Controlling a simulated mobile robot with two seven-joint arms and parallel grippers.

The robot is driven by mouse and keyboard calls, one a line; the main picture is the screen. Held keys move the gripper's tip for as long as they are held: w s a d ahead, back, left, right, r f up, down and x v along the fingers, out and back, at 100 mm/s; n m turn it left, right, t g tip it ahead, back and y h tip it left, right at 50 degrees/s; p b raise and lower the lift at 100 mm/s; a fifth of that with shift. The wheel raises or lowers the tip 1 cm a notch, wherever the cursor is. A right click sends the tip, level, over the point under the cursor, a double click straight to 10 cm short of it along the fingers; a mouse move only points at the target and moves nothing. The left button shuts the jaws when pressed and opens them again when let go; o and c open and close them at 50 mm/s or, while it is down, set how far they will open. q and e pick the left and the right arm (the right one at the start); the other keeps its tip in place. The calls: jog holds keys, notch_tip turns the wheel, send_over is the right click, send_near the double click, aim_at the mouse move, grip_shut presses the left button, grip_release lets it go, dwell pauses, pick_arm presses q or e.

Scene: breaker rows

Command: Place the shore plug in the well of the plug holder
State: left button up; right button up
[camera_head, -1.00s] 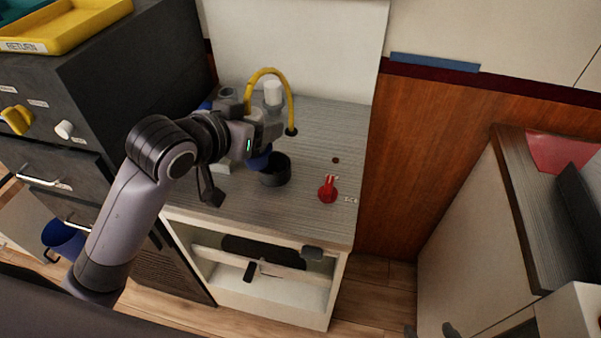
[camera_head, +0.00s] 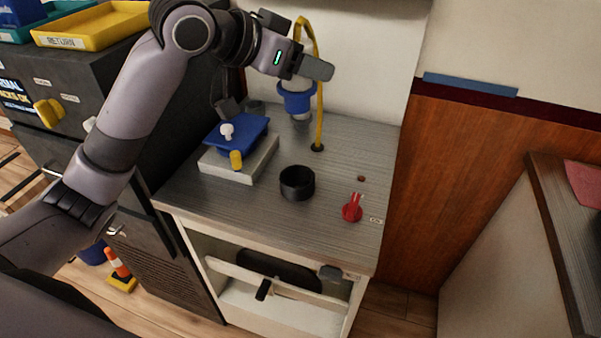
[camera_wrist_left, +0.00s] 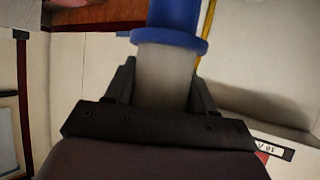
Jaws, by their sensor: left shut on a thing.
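The shore plug (camera_head: 297,101) has a blue collar, a pale body and a yellow cable. My left gripper (camera_head: 303,78) is shut on its pale body and holds it up towards the back wall. The plug holder is a round black cup (camera_head: 297,184) on the grey counter, with its dark well open upward. The plug is apart from the holder, higher up and further back in the picture. In the left wrist view the plug's pale body (camera_wrist_left: 165,76) sits between the fingers, its blue part beyond them. My right gripper is out of view.
A blue-topped box on a pale base (camera_head: 240,167) stands left of the holder. A red switch handle (camera_head: 352,208) stands to its right. The yellow cable (camera_head: 320,115) runs down to a dark counter hole behind. The counter (camera_head: 240,210) is bare in front.

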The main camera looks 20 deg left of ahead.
pick_arm(q)
notch_tip(320, 180, down, 18)
jog(key=shift+f+b, duration=0.15)
jog(key=shift+b, duration=0.6)
jog(key=shift+f, duration=0.2)
jog(key=o, duration=1.4)
jog(key=shift+s+a+r, duration=0.1)
jog(key=shift+r, duration=0.05)
jog(key=v, duration=1.1)
jog(key=shift+s+a+r, duration=0.15)
jog(key=shift+s, duration=0.2)
